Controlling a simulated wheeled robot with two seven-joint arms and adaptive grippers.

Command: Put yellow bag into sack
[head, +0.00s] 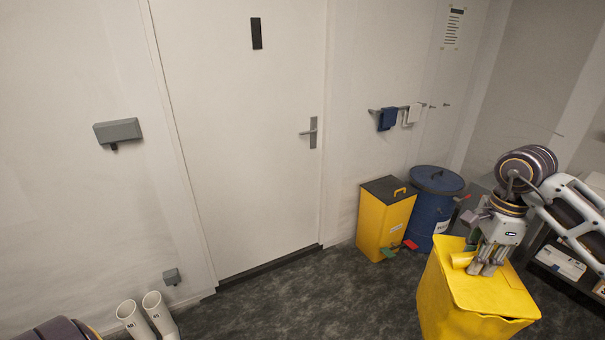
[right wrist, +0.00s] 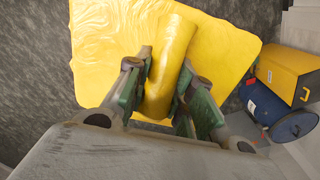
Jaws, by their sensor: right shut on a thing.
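The yellow bag (head: 450,300) is large and bulky, with a flat top and a rolled neck, at the lower right of the head view. My right gripper (head: 487,268) comes down on its top and is shut on the neck. In the right wrist view the neck (right wrist: 170,60) lies between the green-padded fingers of the gripper (right wrist: 168,95), and the bag's wrinkled top (right wrist: 110,45) spreads out beyond them. The bag's underside is hidden, so I cannot tell whether it touches the floor. I cannot make out a sack. My left gripper is out of view.
A yellow pedal bin (head: 375,222) and a blue lidded drum (head: 430,212) stand by the wall behind the bag. A closed white door (head: 240,150) fills the middle. A dark shelf with boxes (head: 560,262) is at the right edge. The floor (head: 310,290) before the door is clear.

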